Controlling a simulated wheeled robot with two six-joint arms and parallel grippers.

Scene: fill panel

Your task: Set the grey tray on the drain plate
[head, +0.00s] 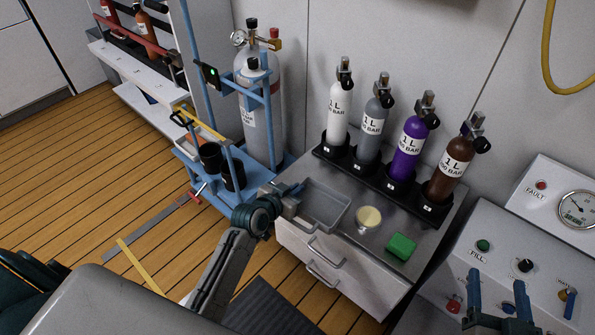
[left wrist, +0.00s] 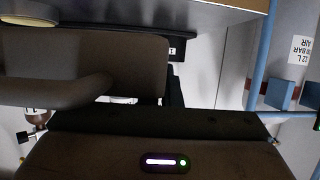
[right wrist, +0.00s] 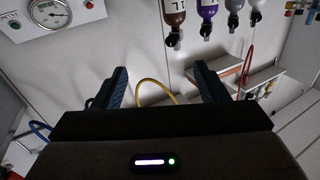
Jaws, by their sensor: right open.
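The grey tray (head: 341,214) is a shallow open box at the left end of the steel bench top. My left gripper (head: 292,196) is at its left end, with the fingers against or very close to the rim. The close, dark left wrist view does not show clearly whether they are closed on it. My right gripper (head: 498,297) is open and empty in front of the control panel; its two spread fingers also show in the right wrist view (right wrist: 164,88). I cannot identify the drain plate with certainty.
On the bench (head: 378,255) stand a cream-topped round container (head: 368,218), a green block (head: 401,247) and a rack (head: 385,180) of several small cylinders. A blue trolley (head: 250,185) with a large cylinder is at the left. A fill panel (head: 500,262) is at the right.

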